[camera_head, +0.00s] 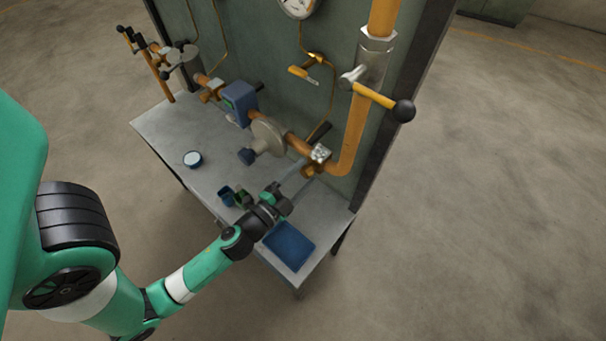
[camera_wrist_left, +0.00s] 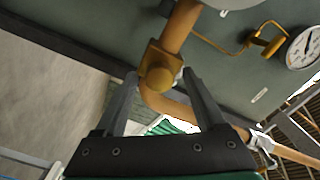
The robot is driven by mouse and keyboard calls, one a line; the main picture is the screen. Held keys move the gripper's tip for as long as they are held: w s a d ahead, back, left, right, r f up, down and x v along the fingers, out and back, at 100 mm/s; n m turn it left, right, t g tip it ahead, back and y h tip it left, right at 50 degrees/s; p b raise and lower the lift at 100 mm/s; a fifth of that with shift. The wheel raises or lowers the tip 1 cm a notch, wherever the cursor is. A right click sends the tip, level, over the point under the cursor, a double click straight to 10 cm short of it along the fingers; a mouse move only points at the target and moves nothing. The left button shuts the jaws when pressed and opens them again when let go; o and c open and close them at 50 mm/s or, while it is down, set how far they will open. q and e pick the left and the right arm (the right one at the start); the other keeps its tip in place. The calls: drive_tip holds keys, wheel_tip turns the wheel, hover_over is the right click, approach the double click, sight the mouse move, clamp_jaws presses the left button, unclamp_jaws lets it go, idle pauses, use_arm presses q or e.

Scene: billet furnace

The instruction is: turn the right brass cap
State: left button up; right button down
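The right brass cap (camera_wrist_left: 160,77) sits on a square brass fitting on the orange pipe, just above the pipe's bend. In the head view the cap (camera_head: 308,171) is small, low on the pipe under a bright metal fitting. My left gripper (camera_head: 298,186) reaches up to it from the table side. In the left wrist view its two fingers (camera_wrist_left: 161,88) stand apart, one on each side of the cap, with visible gaps. Whether the tips reach past the cap's face is hard to tell. My right gripper is not in view.
A handwheel (camera_head: 268,137) and a yellow lever with a black knob (camera_head: 377,97) stick out from the green panel nearby.

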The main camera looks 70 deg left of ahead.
use_arm(q)
drive_tip(key=shift+s+d+f+b, duration=0.15)
drive_tip(key=shift+s+b, duration=0.1)
drive_tip(key=shift+b, duration=0.05)
drive_tip(key=b+v, duration=0.6)
drive_tip(key=v, duration=0.5)
drive_tip(key=shift+b, duration=0.3)
